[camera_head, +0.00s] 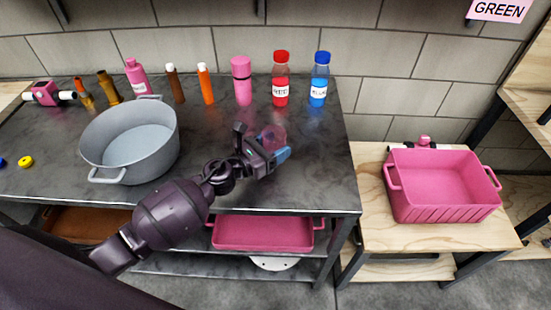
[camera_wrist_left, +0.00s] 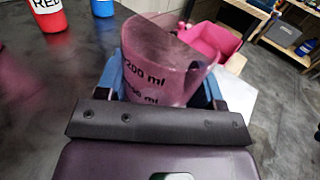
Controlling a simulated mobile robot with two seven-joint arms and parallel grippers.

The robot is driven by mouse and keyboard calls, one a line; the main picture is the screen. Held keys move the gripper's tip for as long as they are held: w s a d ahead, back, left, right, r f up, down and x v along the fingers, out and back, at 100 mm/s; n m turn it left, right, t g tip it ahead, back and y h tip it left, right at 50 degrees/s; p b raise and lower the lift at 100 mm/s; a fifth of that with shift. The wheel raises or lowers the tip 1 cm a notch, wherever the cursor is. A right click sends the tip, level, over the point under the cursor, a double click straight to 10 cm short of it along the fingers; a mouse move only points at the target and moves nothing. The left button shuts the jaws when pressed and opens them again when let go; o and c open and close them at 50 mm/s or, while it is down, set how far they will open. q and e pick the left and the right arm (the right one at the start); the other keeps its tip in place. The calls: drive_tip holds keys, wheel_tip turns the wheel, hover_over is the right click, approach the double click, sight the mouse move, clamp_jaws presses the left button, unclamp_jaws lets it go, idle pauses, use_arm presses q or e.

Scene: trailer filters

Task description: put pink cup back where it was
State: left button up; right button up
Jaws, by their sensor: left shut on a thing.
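The pink cup (camera_wrist_left: 160,65) is a see-through measuring cup with marks such as "200 ml". In the head view the cup (camera_head: 272,136) is partly hidden by my left gripper (camera_head: 278,152), over the right part of the dark table. My left gripper is shut on the cup, with a blue finger on each side in the left wrist view. The cup looks upright in the head view. I cannot tell whether its base touches the table top. My right gripper is not in view.
A grey pot (camera_head: 128,140) stands left of my arm. A red bottle (camera_head: 281,80), a blue bottle (camera_head: 319,80) and a pink bottle (camera_head: 242,82) line the table's back. A pink crate (camera_head: 445,212) sits on the wooden table to the right. The dark table's right front is clear.

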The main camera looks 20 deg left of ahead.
use_arm(q)
wheel_tip(320, 180, down, 4)
drive_tip(key=shift+r+b, duration=0.15)
drive_tip(key=shift+b, duration=0.7)
drive_tip(key=shift+f, duration=0.35)
drive_tip(key=shift+r, duration=0.1)
drive_tip(key=shift+f+b, duration=0.3)
drive_tip(key=shift+b, duration=0.05)
drive_tip(key=o, duration=1)
drive_tip(key=shift+r, duration=0.1)
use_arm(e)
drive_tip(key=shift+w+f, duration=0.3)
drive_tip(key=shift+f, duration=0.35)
